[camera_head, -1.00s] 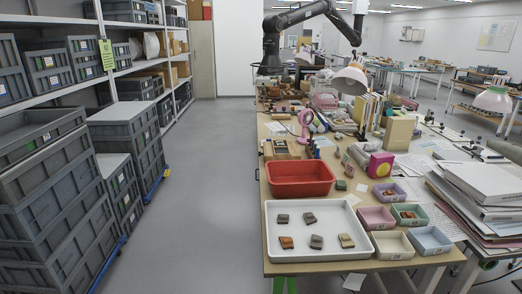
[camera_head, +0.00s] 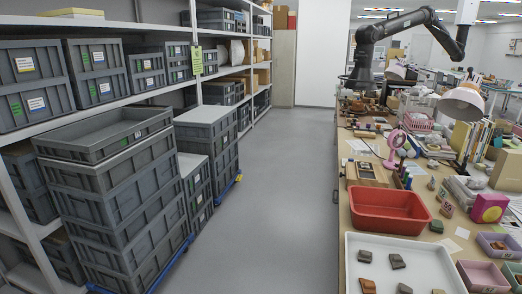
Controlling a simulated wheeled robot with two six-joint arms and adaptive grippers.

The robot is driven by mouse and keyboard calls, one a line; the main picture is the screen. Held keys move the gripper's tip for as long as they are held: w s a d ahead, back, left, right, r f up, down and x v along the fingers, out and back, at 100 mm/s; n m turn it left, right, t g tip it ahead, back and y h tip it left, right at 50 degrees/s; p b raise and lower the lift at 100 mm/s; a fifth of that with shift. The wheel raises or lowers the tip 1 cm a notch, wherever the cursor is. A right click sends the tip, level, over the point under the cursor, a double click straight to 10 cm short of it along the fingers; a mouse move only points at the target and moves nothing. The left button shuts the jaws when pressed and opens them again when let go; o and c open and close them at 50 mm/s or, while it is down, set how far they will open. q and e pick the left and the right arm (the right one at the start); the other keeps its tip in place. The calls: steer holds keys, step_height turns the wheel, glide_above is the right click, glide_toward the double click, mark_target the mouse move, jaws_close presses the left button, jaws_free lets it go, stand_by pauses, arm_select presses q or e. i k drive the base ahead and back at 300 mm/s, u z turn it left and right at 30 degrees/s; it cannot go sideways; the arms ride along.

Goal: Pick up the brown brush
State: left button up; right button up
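I cannot make out a brown brush in the head view; the items on the cluttered work table (camera_head: 343,200) are small and partly cut off at the right edge. A wooden box (camera_head: 366,173) with small things in it stands on the table behind a red tub. Neither of my grippers is in view.
The red tub (camera_head: 390,208) looks empty. A white tray (camera_head: 408,252) in front of it holds several sherds. A pink fan (camera_head: 396,143) and a black jointed arm (camera_head: 391,28) stand farther back. Stacked grey crates (camera_head: 120,190) and shelves line the left. The grey aisle floor (camera_head: 270,200) is clear.

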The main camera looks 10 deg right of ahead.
mark_target(402, 158)
steer(key=u, duration=0.1)
steer(key=i, duration=4.1)
steer(key=z, duration=1)
steer(key=i, duration=1.05)
steer(key=z, duration=0.75)
